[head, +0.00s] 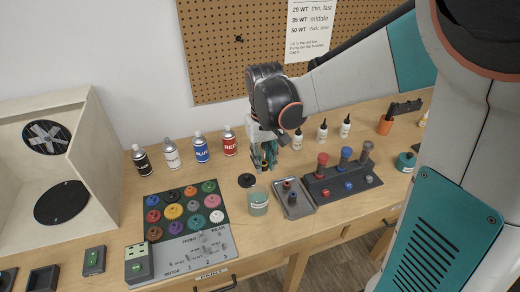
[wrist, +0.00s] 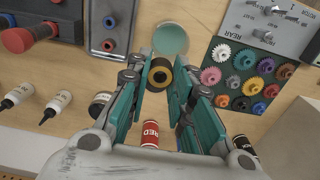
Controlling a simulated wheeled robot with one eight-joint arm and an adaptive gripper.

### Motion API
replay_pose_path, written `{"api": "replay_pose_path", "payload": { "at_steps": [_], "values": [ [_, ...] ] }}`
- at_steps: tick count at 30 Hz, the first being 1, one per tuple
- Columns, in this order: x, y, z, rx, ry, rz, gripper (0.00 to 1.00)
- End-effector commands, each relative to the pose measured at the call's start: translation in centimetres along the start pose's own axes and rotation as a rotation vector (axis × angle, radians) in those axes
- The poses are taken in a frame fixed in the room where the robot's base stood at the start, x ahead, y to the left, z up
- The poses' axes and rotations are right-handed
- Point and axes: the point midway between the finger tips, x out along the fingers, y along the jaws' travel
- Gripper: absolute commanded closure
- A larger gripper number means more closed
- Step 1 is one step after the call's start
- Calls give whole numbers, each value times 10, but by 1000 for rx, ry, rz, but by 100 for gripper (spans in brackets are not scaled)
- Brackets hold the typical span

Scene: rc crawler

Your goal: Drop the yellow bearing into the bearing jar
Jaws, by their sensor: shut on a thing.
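My gripper (head: 266,152) is above the bench, behind the bearing jar and a little to its right in the head view. It is shut on the yellow bearing (wrist: 160,76), a dark-centred ring with a yellow band between the teal fingers in the wrist view. In the head view the yellow bearing (head: 265,163) shows only in part below the fingers. The bearing jar (head: 257,203) is a pale green cup on the bench. It also shows in the wrist view (wrist: 170,40), just beyond the fingertips, with the bearing apart from it.
A black disc (head: 246,180) lies behind the jar. A grey tray (head: 296,210) with red and blue rings is right of it. A dark rack (head: 340,185) with coloured knobs stands farther right. A gear board (head: 150,205) lies left, with spray cans (head: 201,149) behind it.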

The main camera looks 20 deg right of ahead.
Motion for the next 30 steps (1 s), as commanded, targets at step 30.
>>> {"api": "replay_pose_path", "payload": {
  "at_steps": [30],
  "values": [
    [60, 0, 0, 0, 0, 0, 77]
  ]
}}
